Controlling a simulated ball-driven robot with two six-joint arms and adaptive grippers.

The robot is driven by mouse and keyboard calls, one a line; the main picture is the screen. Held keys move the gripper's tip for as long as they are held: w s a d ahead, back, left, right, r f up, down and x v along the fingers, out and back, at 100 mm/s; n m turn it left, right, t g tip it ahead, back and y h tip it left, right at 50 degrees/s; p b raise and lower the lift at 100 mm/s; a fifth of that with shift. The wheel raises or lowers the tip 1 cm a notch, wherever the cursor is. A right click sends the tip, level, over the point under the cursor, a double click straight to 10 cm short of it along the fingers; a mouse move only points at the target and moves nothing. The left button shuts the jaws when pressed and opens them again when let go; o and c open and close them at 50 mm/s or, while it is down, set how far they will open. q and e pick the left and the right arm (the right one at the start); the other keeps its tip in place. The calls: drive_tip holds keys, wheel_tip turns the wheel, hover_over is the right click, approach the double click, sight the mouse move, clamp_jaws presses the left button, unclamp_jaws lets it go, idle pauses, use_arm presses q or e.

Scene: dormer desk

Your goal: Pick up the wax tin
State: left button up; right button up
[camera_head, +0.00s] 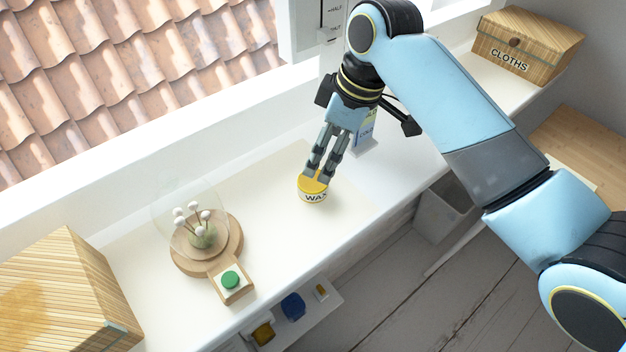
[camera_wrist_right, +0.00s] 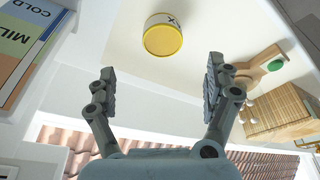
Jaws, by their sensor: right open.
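The wax tin (camera_head: 312,190) is a small round tin with a yellow lid and a white side marked WAX. It stands on the pale desk surface near the middle of the head view. My right gripper (camera_head: 318,170) comes down from above and behind it, with its fingertips close over the lid. In the right wrist view the tin (camera_wrist_right: 162,38) shows beyond the fingertips, between their lines. That gripper (camera_wrist_right: 158,82) is open and empty, with a wide gap between its fingers. I cannot tell from the head view whether a fingertip touches the lid. My left gripper is not in view.
A round wooden stand (camera_head: 236,243) under a clear dome holds white-balled stems, with a green button (camera_head: 230,280) in front. A woven box (camera_head: 70,290) is at left, a CLOTHS box (camera_head: 527,45) at far right. A printed card (camera_head: 366,133) stands behind my gripper.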

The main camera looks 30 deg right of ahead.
sight(313, 181)
drive_tip(key=x, duration=1)
drive_tip(key=shift+s+a, duration=0.15)
drive_tip(key=shift+s, duration=0.05)
drive_tip(key=shift+c, duration=0.2)
drive_tip(key=c, duration=1.4)
